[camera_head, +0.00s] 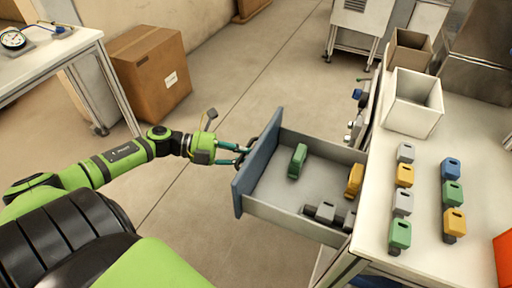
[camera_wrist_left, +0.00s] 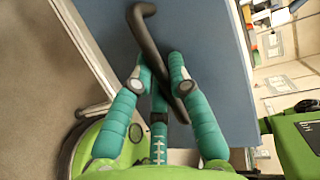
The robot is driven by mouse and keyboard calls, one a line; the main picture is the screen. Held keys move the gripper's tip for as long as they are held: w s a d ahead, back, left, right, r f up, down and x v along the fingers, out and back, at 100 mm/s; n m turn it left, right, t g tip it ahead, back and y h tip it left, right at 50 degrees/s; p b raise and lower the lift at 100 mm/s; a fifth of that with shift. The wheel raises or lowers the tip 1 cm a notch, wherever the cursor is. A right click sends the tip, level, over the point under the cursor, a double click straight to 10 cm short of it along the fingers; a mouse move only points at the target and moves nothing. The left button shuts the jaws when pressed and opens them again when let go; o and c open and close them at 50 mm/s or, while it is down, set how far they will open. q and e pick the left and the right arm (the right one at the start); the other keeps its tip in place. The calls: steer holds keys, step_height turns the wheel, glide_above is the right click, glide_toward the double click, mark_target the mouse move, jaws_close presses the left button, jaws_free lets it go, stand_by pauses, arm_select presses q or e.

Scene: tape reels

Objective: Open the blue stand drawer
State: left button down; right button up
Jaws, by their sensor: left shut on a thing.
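The blue-fronted stand drawer (camera_head: 262,158) is pulled well out from under the white worktop in the head view. Inside it lie a green block (camera_head: 297,161), a yellow block (camera_head: 354,180) and some grey blocks (camera_head: 325,212). My left gripper (camera_head: 240,152) is at the outer face of the blue front. In the left wrist view, its teal fingers (camera_wrist_left: 166,75) are shut on the dark handle (camera_wrist_left: 147,42), with the blue front (camera_wrist_left: 205,50) right behind. My right gripper is not in either view.
The white worktop (camera_head: 428,262) on the right carries rows of coloured blocks and open bins (camera_head: 414,102). A cardboard box (camera_head: 150,72) stands on the floor near a table at upper left. The floor left of the drawer is clear apart from my arm.

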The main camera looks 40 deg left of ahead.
arm_select(q)
steer(key=shift+a, duration=0.25)
steer(key=c, duration=1.1)
jaws_free()
steer(key=shift+c, duration=0.2)
steer(key=v, duration=1.2)
steer(key=shift+f, duration=0.1)
